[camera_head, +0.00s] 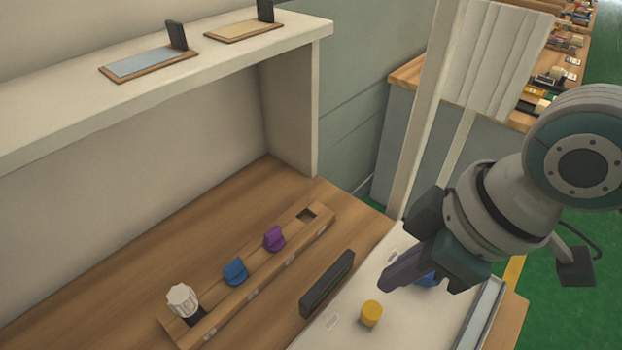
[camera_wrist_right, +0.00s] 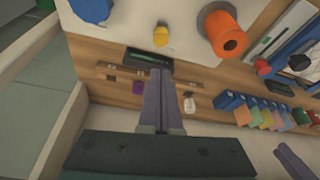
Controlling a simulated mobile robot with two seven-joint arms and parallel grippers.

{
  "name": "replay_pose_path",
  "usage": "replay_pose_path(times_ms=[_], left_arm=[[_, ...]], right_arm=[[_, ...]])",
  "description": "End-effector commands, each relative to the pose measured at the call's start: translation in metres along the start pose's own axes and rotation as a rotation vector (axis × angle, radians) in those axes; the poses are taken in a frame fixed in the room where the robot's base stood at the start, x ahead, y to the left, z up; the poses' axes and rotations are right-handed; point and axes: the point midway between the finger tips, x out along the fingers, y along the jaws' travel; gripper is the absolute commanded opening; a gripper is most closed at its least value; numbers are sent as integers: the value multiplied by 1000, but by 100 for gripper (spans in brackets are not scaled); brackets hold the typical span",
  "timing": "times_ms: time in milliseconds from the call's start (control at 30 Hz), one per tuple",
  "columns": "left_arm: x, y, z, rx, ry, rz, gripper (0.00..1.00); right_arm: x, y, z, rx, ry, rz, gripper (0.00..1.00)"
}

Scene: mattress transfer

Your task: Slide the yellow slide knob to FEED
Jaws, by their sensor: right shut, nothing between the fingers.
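A yellow round knob (camera_head: 370,313) stands on a white panel (camera_head: 350,335) at the lower middle of the head view. It also shows near the top of the right wrist view (camera_wrist_right: 160,37). Lettering on the panel is too small to read. My right gripper (camera_head: 388,284) is shut and empty, above the panel and apart from the yellow knob, up and right of it in the head view. Its fingers partly hide a blue thing (camera_head: 427,279) on the panel. A purple-grey piece like a finger of my left gripper (camera_wrist_right: 291,161) shows at the right wrist view's lower right.
A wooden rail (camera_head: 196,333) holds a white knob (camera_head: 182,301), a blue knob (camera_head: 236,271) and a purple knob (camera_head: 274,238). A dark narrow block (camera_head: 327,284) stands between rail and panel. A large orange spool-like thing (camera_wrist_right: 226,38) is in the wrist view.

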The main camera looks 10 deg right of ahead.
Motion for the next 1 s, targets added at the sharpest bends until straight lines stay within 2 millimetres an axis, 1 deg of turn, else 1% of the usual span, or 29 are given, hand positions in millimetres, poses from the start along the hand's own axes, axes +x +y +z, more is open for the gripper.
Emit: replay_pose_path(times_ms=[333, 467, 567, 800, 900, 1000], left_arm=[[0, 1, 0, -2, 0, 4, 50], [2, 3, 0, -7, 0, 8, 50], [5, 4, 1, -10, 1, 10, 50], [15, 5, 4, -11, 0, 11, 50], [19, 5, 6, -11, 0, 11, 50], [22, 5, 7, -11, 0, 11, 50]], right_arm=[[1, 1, 0, -1, -1, 0, 0], [8, 1, 0, 1, -1, -1, 0], [22, 0, 0, 1, -2, -2, 0], [68, 0, 1, 1, -2, -1, 0], [83, 0, 1, 1, -1, -1, 0], [94, 0, 0, 0, 0, 0, 0]])
